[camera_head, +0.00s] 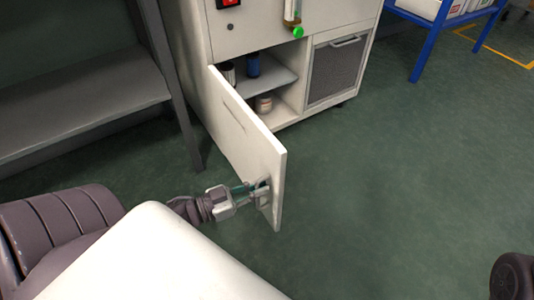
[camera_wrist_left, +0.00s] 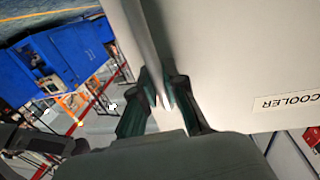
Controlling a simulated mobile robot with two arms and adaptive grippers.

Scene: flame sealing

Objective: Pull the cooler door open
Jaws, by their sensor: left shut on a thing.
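The white cooler door (camera_head: 243,132) stands swung wide open from the white cabinet, hinged at its left side in the head view. Inside are shelves with a blue bottle (camera_head: 253,64) and small jars. My left gripper (camera_head: 262,190) is at the door's free end, shut on the door handle. In the left wrist view the fingers (camera_wrist_left: 162,100) close around the handle bar (camera_wrist_left: 147,40), and the door's face (camera_wrist_left: 230,60) carries a "COOLER" label (camera_wrist_left: 287,102). The handle is mostly hidden by the fingers in the head view. My right gripper is not in view.
The cabinet (camera_head: 280,22) also has a grey-panelled compartment (camera_head: 334,70) at right. A grey metal shelf (camera_head: 80,105) stands close on the left. A blue rack (camera_head: 432,30) is at the back right. The green floor (camera_head: 390,190) right of the door is clear.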

